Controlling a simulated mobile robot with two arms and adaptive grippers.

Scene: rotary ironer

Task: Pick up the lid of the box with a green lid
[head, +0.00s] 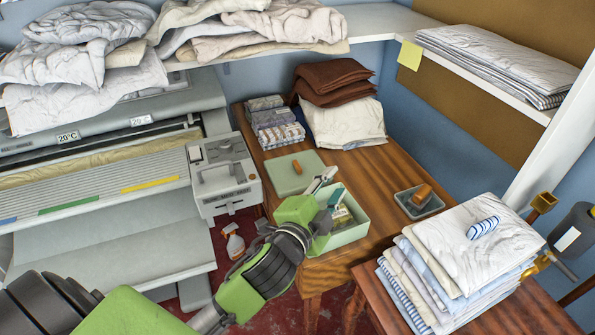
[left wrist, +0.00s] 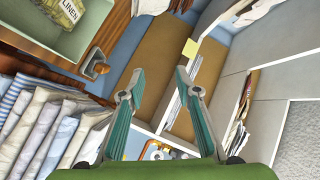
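The green lid (head: 290,174) lies flat on the wooden table, behind and to the left of its box. The pale green box (head: 350,235) stands open on the table, with a packet marked LINEN (left wrist: 72,8) inside. The box also shows at the top left of the left wrist view (left wrist: 90,38). My left gripper (head: 329,188) is above the box, to the right of the lid and apart from it. Its fingers are spread with nothing between them in the left wrist view (left wrist: 160,75). The lid is not in that view. My right gripper is not in view.
A grey device (head: 222,175) stands left of the table beside the ironer (head: 100,150). Small patterned packs (head: 275,122) and brown folded cloth (head: 335,78) lie behind the lid. A small dark tray (head: 419,205) and a stack of folded linen (head: 465,255) are to the right.

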